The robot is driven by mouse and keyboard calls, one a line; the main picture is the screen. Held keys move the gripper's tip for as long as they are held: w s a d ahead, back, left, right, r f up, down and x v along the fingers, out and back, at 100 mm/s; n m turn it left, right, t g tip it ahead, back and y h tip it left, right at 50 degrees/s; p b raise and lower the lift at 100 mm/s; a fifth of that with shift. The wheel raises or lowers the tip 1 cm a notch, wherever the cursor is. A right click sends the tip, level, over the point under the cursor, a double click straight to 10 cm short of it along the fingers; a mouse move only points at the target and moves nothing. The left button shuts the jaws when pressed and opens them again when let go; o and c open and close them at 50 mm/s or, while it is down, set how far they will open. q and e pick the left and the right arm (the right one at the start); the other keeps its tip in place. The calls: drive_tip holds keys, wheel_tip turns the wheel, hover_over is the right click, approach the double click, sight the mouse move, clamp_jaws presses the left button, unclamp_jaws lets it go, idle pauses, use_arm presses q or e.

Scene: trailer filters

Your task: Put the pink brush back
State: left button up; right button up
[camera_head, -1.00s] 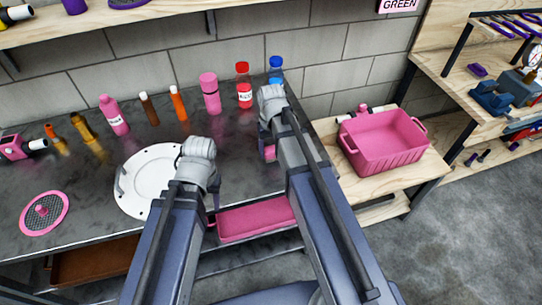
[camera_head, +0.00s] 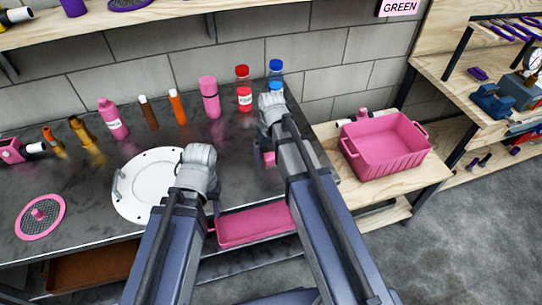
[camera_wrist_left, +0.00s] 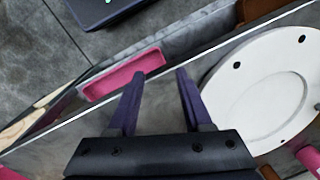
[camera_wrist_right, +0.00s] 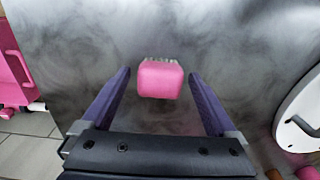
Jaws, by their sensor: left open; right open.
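The pink brush (camera_head: 269,158), a small pink block, lies on the dark table, partly hidden by my right arm in the head view. In the right wrist view the brush (camera_wrist_right: 160,79) shows its pink back, with pale bristles at its far edge. My right gripper (camera_wrist_right: 159,74) is open, its fingers on either side of the brush in the picture; I cannot tell whether they touch it. My left gripper (camera_wrist_left: 159,74) is open and empty near the table's front edge, beside the white round plate (camera_wrist_left: 262,90). A pink tray (camera_head: 255,224) sits at the table's front edge.
A pink bin (camera_head: 385,145) stands on a wooden side bench at right. Several bottles, including a pink one (camera_head: 210,97), line the table's back. The white plate (camera_head: 140,190) and a pink-rimmed mesh disc (camera_head: 40,217) lie at left. Bare table surrounds the brush.

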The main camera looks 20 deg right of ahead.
sight(271, 155)
wheel_tip(271, 155, up, 12)
drive_tip(key=p, duration=1.2)
drive_tip(key=s+a+n+h, duration=0.1)
drive_tip(key=s+a+n, duration=0.2)
drive_tip(key=s+a, duration=0.7)
drive_tip(key=s, duration=0.4)
drive_tip(key=shift+s+a+r, duration=0.15)
drive_tip(key=shift+a+r, duration=0.05)
drive_tip(key=shift+a, duration=0.05)
drive_tip(key=shift+c, duration=0.2)
